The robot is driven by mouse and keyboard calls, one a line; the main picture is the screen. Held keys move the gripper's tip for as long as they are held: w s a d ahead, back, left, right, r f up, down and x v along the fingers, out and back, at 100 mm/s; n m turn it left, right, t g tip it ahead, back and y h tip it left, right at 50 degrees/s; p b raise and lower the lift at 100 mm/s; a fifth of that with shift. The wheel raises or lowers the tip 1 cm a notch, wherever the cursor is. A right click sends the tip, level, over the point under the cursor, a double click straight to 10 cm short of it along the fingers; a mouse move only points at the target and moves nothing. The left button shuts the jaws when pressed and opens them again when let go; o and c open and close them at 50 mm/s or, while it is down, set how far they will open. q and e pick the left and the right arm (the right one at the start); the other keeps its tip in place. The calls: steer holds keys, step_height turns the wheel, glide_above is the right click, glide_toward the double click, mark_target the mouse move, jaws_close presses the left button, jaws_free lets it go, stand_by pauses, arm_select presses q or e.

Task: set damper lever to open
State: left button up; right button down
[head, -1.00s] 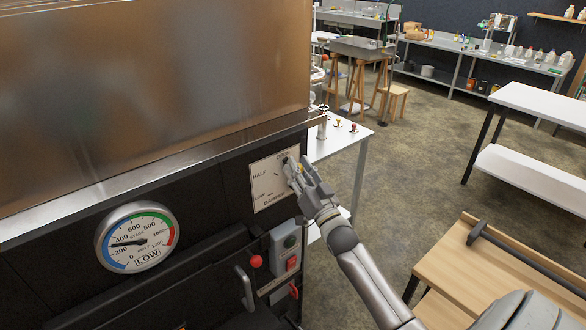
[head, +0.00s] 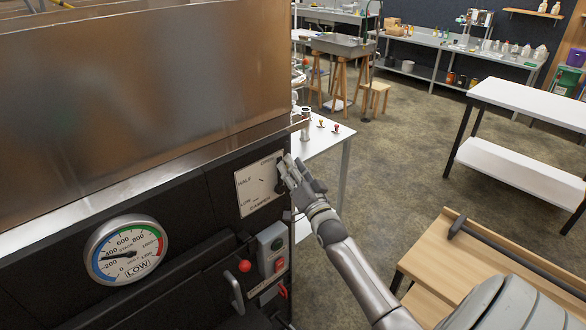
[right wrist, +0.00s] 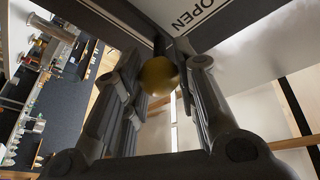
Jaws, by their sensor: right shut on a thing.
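The damper plate (head: 256,188) is a pale panel marked HALF, LOW and DAMPER on the dark evaporator front. Its top word is partly cut off in the head view, but the right wrist view shows OPEN (right wrist: 191,17) on it. My right gripper (head: 287,171) is at the plate's right edge and covers most of the lever. In the right wrist view, my right gripper (right wrist: 155,88) is shut on the damper lever, whose yellow ball knob (right wrist: 158,76) sits between the fingers beside the OPEN word. My left gripper is out of view.
A round stack gauge (head: 126,250) is lower left on the front. A switch box (head: 271,250), a red knob (head: 244,265) and a grey handle (head: 236,294) sit below the plate. A white table (head: 322,136) stands behind. A wooden bench (head: 440,262) is at the right, with open floor between.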

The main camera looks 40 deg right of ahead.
steer(key=c, duration=1.1)
jaws_free()
steer(key=shift+f, duration=0.1)
steer(key=v, duration=1.2)
steer(key=shift+s, duration=0.1)
steer(key=shift+f, duration=0.1)
